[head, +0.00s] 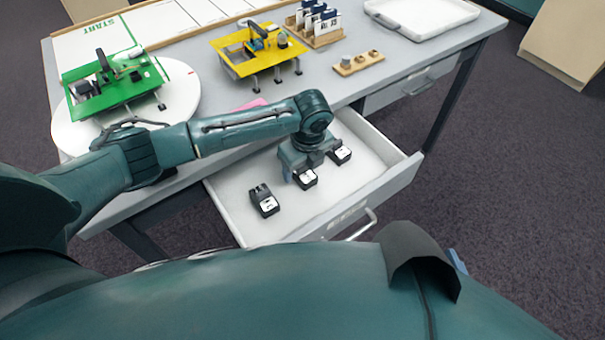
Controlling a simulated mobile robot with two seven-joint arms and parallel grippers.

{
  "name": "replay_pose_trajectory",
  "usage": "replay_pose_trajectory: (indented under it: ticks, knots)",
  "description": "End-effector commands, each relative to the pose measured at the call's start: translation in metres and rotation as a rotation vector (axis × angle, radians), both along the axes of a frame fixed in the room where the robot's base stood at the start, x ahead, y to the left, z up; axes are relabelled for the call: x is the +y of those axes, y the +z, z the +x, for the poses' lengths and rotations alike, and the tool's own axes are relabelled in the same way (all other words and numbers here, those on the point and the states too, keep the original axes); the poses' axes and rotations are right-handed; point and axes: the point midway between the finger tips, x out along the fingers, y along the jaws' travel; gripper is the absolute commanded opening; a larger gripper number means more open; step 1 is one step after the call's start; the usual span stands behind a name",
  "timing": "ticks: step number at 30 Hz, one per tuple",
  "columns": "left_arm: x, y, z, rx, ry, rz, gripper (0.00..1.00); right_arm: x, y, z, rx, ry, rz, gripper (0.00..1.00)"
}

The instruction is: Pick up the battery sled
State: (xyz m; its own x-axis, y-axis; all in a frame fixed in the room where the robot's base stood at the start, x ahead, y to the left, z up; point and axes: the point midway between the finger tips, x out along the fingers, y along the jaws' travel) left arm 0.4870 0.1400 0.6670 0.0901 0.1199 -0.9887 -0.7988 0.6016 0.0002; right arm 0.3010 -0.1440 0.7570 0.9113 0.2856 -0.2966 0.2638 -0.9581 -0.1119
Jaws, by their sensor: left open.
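Three small black blocks with white labels lie in the open drawer (225,190); they look like battery sleds, and I cannot read the labels. The left sled (265,201) lies apart from my gripper. The middle sled (306,180) is directly at my left gripper (301,171), which points down into the drawer with its jaws open. The gripper hides part of that sled, and I cannot tell whether the fingers touch it. The right sled (341,154) lies just right of the gripper. My right gripper is not in view.
The grey table (215,110) carries a green vehicle (112,88) on a white disc, a yellow vehicle (257,50), a wooden rack (318,34), a small wooden block (358,63) and a white tray (420,14). The drawer's front wall (375,198) stands near the gripper.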

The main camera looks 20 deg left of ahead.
Motion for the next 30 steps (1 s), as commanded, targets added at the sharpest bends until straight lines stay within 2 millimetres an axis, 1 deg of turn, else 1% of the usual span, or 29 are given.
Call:
replay_pose_trajectory:
  ticks: [5,22,28,30]
  knots:
    - [-0.0002,0.0002,0.0,-0.001,-0.001,-0.001,0.64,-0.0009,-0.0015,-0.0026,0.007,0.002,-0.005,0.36]
    - [0.0,0.0005,0.0002,0.0,0.0,0.0,0.18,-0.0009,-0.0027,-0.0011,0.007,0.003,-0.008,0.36]
    - [0.0,0.0013,0.0004,-0.001,0.0,-0.001,0.18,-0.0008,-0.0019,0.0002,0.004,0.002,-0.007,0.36]
    - [0.0,0.0051,0.0007,-0.001,0.0,0.0,0.18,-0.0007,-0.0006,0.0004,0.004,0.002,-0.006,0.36]
